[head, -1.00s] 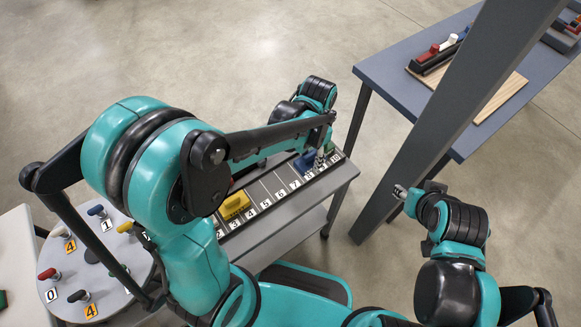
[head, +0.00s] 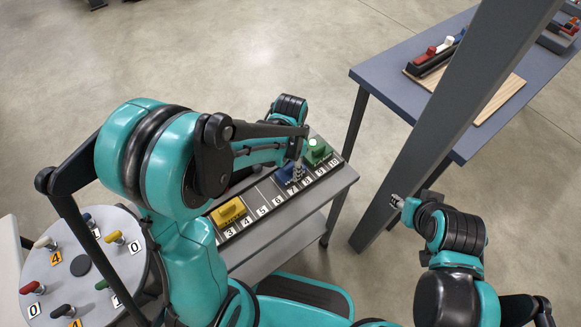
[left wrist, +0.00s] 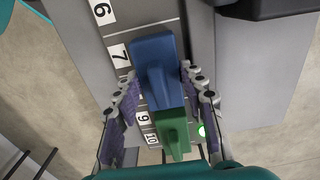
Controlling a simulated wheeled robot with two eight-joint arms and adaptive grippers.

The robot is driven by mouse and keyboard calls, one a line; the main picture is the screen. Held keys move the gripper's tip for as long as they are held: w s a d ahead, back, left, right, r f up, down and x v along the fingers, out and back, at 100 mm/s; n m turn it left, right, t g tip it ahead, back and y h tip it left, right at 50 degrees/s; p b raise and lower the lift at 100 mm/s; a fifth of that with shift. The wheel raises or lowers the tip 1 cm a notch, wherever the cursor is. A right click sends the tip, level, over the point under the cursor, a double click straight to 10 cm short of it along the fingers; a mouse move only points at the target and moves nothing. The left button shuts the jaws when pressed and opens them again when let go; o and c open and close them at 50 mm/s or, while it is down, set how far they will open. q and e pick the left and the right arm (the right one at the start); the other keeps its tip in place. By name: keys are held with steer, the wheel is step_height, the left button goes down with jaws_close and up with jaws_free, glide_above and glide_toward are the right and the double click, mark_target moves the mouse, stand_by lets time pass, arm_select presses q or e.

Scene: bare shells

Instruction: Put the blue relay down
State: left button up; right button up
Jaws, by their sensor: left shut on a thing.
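The blue relay (head: 290,173) is at the numbered rail (head: 262,190), by the marks 7 and 8. My left gripper (head: 297,170) comes down over it from above. In the left wrist view the blue relay (left wrist: 155,75) lies between the two fingers of my left gripper (left wrist: 158,80), which is shut on it. I cannot tell whether its underside touches the rail. A green relay (head: 316,152) stands just beyond it by 9 and 10. My right gripper (head: 396,201) is small in the head view, apart from the rail; its jaws are unclear.
A yellow relay (head: 229,212) sits on the rail near 3. Free rail lies between yellow and blue. A round plate (head: 85,265) with several coloured knobs is at the left. A blue-grey table (head: 395,75) with a wooden board (head: 497,98) stands behind a grey post (head: 455,110).

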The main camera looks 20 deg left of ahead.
mark_target(290, 165)
arm_select(q)
steer(key=o, duration=1.2)
steer(key=shift+f, duration=0.15)
steer(key=shift+o, duration=0.2)
step_height(290, 165, up, 11)
steer(key=p, duration=0.4)
steer(key=s+a+r+n+t, duration=0.4)
steer(key=s+r+n+t, duration=0.3)
steer(key=s, duration=0.3)
steer(key=shift+s+a+n+p, duration=0.15)
steer(key=shift+a+n+p, duration=0.15)
steer(key=shift+a+p, duration=0.05)
steer(key=shift+r, duration=0.1)
